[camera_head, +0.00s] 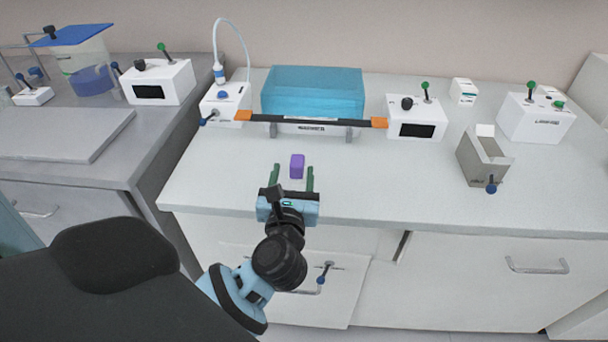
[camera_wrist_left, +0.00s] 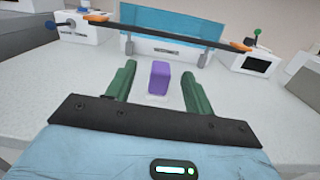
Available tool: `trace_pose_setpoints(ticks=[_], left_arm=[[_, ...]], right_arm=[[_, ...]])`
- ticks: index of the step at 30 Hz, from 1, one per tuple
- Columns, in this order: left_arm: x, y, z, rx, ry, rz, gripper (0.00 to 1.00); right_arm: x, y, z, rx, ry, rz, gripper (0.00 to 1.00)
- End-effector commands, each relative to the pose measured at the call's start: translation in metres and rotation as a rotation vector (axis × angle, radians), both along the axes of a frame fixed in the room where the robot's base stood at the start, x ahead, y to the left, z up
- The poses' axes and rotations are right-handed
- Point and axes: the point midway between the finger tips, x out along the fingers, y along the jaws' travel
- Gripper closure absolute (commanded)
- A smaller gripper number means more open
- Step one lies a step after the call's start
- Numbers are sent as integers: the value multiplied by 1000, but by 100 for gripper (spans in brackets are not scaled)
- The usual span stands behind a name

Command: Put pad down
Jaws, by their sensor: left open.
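The pad looks to be the small purple block (camera_head: 297,166) on the white counter, in front of the blue tank. In the left wrist view the purple block (camera_wrist_left: 159,78) stands between and a little beyond the fingertips, with a pale patch at its base. My left gripper (camera_head: 293,172) is open, its two green fingers to either side of the block's near end. The fingers (camera_wrist_left: 160,80) do not appear to touch it. I cannot tell whether the block rests fully on the counter. My right gripper is not in view.
A black bar with orange ends (camera_head: 310,121) spans in front of the blue tank (camera_head: 312,93). White devices stand on both sides, one with a black screen (camera_head: 416,118). A grey box (camera_head: 483,155) stands at the right. The counter (camera_head: 400,180) right of the gripper is clear.

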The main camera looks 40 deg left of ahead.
Motion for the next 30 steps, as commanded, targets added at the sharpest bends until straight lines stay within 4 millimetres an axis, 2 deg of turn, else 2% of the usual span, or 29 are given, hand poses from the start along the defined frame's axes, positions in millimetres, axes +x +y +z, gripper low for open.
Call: trace_pose_setpoints(ticks=[3, 10, 17, 23, 30], left_arm=[[-1, -1, -8, -57, -1, -17, 47], [2, 0, -8, -65, -2, -19, 47], [20, 11, -7, -62, -3, -19, 47], [25, 14, -8, -61, -1, -18, 47], [53, 31, -7, -60, -3, -18, 47]], right_arm=[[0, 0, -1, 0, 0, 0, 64], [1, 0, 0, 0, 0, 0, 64], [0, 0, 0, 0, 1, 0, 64], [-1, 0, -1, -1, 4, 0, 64], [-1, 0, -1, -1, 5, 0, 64]])
